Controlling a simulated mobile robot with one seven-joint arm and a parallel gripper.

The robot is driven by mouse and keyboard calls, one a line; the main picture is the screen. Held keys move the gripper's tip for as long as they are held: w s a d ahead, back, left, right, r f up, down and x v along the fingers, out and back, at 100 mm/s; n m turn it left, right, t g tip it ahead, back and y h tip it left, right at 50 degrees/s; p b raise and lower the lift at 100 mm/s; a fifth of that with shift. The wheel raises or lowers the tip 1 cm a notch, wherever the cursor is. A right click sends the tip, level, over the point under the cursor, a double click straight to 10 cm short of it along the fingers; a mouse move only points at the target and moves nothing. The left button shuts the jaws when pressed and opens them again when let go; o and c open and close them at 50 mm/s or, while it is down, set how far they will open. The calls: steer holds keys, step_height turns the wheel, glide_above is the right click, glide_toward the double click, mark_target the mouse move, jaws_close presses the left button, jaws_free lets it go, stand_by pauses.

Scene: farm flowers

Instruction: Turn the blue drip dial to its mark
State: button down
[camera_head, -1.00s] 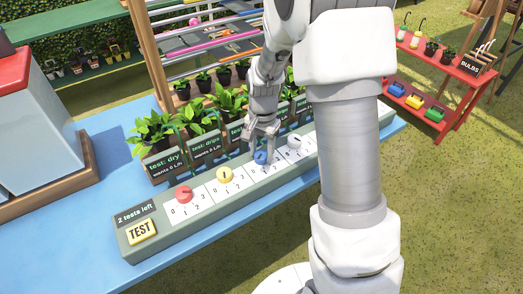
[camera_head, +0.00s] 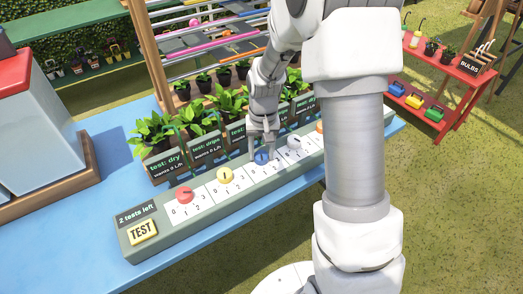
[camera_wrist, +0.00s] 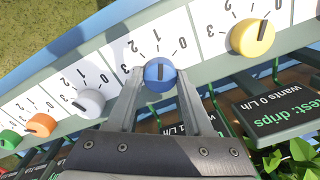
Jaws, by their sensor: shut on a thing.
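The blue dial (camera_head: 262,157) sits on the grey-green control panel (camera_head: 134,245), between a yellow dial (camera_head: 225,175) and a white dial (camera_head: 294,142). In the wrist view the blue dial (camera_wrist: 160,74) lies between the fingertips of my gripper (camera_wrist: 160,80), which is shut on it. A short dark line on the dial runs up and down in that view, toward the 1 on its white scale (camera_wrist: 146,45). The fingers cover part of the scale. In the head view my gripper (camera_head: 262,147) reaches down to the dial from above.
A red dial (camera_head: 184,195) and the yellow TEST button (camera_head: 142,231) are on the panel's left. Potted plants (camera_head: 155,132) and dark label signs (camera_head: 166,165) stand close behind the dials. An orange dial (camera_wrist: 41,125) lies beyond the white one.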

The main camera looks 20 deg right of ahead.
mark_target(263, 155)
steer(key=shift+n, duration=0.6)
steer(key=shift+c, duration=1.4)
jaws_free()
steer(key=shift+r, duration=0.1)
step_height(263, 155, up, 17)
steer(key=p, duration=0.3)
steer(key=shift+d+r, duration=0.15)
steer(key=shift+d, duration=0.05)
